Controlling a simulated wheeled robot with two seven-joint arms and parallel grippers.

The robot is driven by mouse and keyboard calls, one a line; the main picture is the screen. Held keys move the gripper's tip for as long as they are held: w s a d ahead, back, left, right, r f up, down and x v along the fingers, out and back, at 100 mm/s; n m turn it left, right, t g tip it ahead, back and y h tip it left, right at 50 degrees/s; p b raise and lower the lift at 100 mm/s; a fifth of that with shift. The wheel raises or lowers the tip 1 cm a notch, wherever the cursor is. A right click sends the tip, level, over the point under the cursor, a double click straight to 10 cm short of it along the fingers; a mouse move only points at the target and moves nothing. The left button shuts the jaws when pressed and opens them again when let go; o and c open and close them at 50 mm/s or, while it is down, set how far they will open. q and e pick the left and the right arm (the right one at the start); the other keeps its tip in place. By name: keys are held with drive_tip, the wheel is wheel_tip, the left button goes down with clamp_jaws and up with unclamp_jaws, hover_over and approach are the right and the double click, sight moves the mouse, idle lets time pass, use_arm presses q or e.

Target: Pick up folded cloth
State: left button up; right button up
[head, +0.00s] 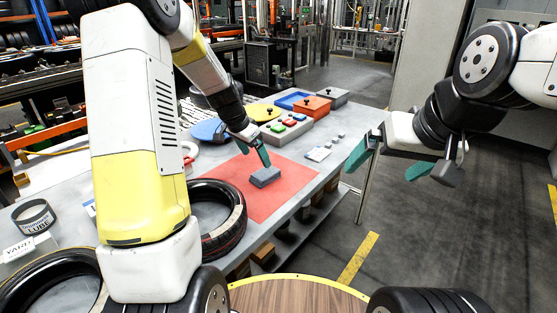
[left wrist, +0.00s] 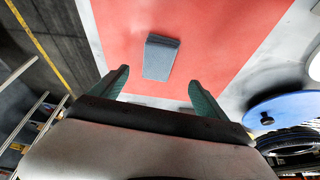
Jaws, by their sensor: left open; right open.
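The folded cloth (head: 265,176) is a small grey-blue block lying on a red mat (head: 235,197) on the table. In the left wrist view the cloth (left wrist: 161,57) lies flat on the mat, ahead of and between the two green fingertips. My left gripper (head: 261,157) is open just above and behind the cloth in the head view; it also shows in the left wrist view (left wrist: 158,88), with nothing between its fingers. I cannot tell whether a finger touches the cloth. My right gripper (head: 390,163) is open and empty, off the table's right edge.
A tyre (head: 238,212) lies left of the mat. The mat around the cloth is clear.

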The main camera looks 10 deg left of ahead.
sight(264, 173)
use_arm(q)
drive_tip(key=x, duration=0.8)
drive_tip(key=shift+d+f, duration=0.2)
drive_tip(key=shift+f, duration=0.25)
idle(0.3)
drive_tip(key=shift+c, duration=0.3)
drive_tip(key=c, duration=1.4)
